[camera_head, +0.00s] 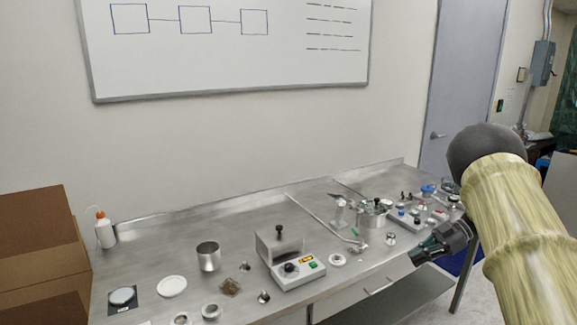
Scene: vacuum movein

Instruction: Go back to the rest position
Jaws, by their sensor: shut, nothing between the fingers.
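My gripper (430,252) hangs at the lower right in the head view, in front of the bench's front edge. It is dark, points to the left, and its fingers are shut with nothing between them. My pale yellow sleeved arm fills the right side of the view. The steel bench (215,287) runs below the whiteboard. The gripper appears apart from the objects on the bench, though its exact distance from the edge is hard to tell.
Several small fittings crowd the right end, partly behind my arm. Cardboard boxes (40,245) stand left. A door (465,90) is behind.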

